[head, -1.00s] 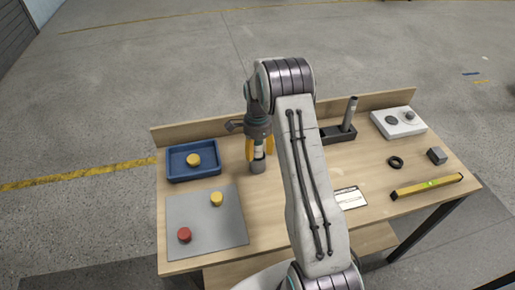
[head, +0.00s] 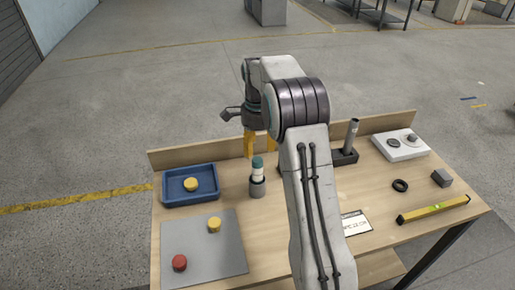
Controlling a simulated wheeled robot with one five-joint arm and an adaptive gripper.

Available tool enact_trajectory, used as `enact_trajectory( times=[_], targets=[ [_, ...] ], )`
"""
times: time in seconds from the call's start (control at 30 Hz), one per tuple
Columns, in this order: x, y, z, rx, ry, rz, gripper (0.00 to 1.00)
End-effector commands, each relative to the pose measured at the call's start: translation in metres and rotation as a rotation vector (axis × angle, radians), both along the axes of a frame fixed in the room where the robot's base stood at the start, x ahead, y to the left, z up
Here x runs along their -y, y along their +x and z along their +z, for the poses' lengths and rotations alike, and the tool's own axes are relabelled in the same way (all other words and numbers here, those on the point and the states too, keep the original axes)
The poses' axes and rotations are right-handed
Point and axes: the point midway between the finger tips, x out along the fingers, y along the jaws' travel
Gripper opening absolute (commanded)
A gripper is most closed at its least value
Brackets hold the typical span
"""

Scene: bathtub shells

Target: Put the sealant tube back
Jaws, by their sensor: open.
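The sealant tube (head: 257,172), white with a teal cap, stands upright in a small grey cup (head: 257,188) on the workbench, right of the blue tray. Its lower part is hidden inside the cup. My gripper (head: 261,147) has yellow fingers that are apart and empty. It hangs above and behind the tube in the head view, clear of it as far as I can see. My arm covers part of the bench to the right of the tube.
A blue tray (head: 166,187) holds a yellow disc (head: 191,185). A grey mat (head: 232,255) carries a yellow and a red piece. Right of my arm are a black rack (head: 345,157) with a grey cylinder, a white box (head: 401,154), a black ring (head: 400,185) and a yellow level (head: 432,209).

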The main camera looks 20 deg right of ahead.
Motion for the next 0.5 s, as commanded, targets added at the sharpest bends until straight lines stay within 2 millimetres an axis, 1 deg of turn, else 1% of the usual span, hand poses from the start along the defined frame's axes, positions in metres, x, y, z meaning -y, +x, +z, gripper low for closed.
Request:
enact_trajectory(
  times=[0.17, 0.27, 0.37, 0.5],
  targets=[
    [-0.004, -0.004, 0.014, 0.01, -0.002, 0.032, 0.52],
    [-0.011, -0.014, 0.029, 0.025, -0.006, 0.1, 0.52],
    [-0.022, -0.031, 0.047, 0.05, -0.015, 0.21, 0.52],
    [-0.04, -0.064, 0.073, 0.09, -0.033, 0.406, 0.52]
  ],
)
